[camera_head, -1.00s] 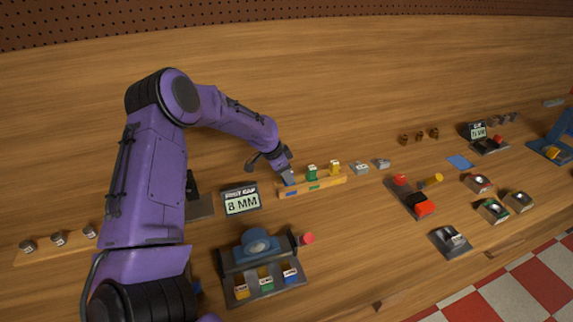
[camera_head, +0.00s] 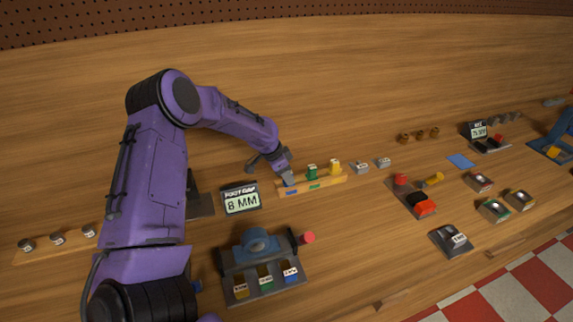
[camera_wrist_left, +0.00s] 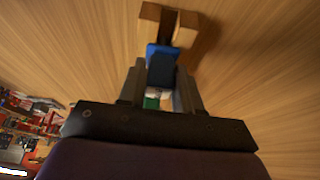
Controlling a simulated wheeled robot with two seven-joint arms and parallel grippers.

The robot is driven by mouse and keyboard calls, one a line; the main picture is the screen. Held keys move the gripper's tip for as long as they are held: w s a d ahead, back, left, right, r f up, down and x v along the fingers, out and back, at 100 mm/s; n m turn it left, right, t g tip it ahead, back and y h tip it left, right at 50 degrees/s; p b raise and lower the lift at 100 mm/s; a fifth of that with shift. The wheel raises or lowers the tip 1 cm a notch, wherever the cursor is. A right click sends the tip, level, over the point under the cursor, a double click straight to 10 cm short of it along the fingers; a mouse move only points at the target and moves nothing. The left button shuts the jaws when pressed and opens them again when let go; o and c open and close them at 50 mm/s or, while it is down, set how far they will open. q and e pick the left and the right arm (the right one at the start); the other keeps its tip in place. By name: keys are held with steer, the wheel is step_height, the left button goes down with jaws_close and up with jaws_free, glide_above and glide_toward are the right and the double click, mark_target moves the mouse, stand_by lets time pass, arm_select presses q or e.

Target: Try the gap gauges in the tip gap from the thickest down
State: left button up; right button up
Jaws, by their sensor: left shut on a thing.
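A low wooden rack (camera_head: 326,183) holds a green gauge (camera_head: 312,172) and a yellow gauge (camera_head: 335,167), both upright. My left gripper (camera_head: 288,180) is at the rack's left end, over its blue mark. In the left wrist view my left gripper (camera_wrist_left: 161,88) is shut on a blue gauge (camera_wrist_left: 162,68), with a pale wooden part just beyond it. The grey fixture with a blue round part (camera_head: 256,242) and a red knob (camera_head: 307,238) stands nearer me. Its front has yellow, green and blue labelled blocks. The tip gap itself is too small to make out. My right gripper is not in view.
A sign reading 8 MM (camera_head: 241,201) stands left of the rack. Small grey blocks (camera_head: 360,167) lie to the rack's right. A tray with red and yellow parts (camera_head: 421,205) and several small boxes lie farther right. Bare wood lies between rack and fixture.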

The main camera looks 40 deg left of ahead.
arm_select(q)
steer(key=o, duration=1.1)
steer(key=b+v, duration=0.2)
steer(key=v, duration=0.8)
steer(key=shift+s+a+r, duration=0.1)
steer(key=shift+r, duration=0.15)
